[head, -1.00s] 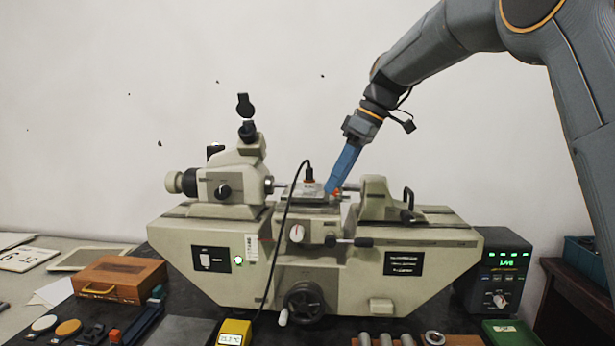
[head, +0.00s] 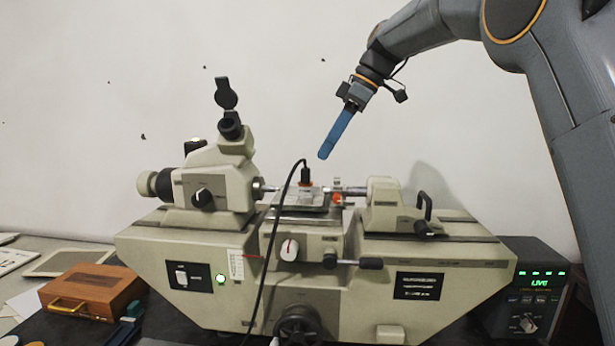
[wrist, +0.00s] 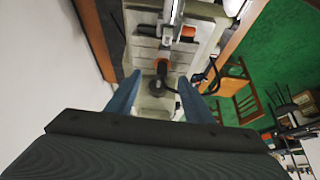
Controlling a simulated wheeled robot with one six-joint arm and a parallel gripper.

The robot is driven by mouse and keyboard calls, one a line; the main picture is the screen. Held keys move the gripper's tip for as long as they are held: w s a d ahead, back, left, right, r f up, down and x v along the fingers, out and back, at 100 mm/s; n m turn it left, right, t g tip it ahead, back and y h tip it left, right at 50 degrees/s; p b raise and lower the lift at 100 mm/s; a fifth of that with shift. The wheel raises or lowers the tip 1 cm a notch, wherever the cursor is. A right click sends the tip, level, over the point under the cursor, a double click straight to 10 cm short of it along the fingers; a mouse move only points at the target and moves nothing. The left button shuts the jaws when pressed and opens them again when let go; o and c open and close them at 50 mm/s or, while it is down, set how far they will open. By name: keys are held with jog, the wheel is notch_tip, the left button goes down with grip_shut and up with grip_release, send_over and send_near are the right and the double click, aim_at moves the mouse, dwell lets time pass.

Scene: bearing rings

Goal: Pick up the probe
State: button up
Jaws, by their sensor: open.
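The probe (head: 305,176) looks like a dark plug with an orange collar and a black cable. It stands upright on the machine's middle stage (head: 298,208). In the wrist view the probe (wrist: 162,68) shows its orange collar between the blue fingers, farther off than the tips. My gripper (head: 325,154) has blue fingers pointing down, above and slightly right of the probe, apart from it. The wrist view shows my gripper (wrist: 159,80) open and empty. A second small orange part (head: 337,184) is right of the probe, on the machine's axis.
The cream measuring machine (head: 450,265) fills the middle, with an eyepiece head (head: 222,165) left and a tailstock (head: 392,208) right of the stage. The probe's cable (head: 268,265) hangs down the front. A display box (head: 530,290) stands right, a wooden case (head: 95,290) left.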

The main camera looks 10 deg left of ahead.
aim_at(306, 169)
jog(key=a+f+p, duration=0.2)
jog(key=a+f, duration=0.1)
jog(key=a+f+p, duration=0.1)
jog(key=a+f, duration=0.1)
jog(key=shift+s+a+f, duration=0.1)
jog(key=shift+s+f, duration=0.1)
jog(key=shift+s, duration=0.2)
jog(key=shift+a+f, duration=0.1)
jog(key=shift+f, duration=0.25)
jog(key=shift+w, duration=0.1)
grip_shut()
jog(key=shift+r, duration=0.1)
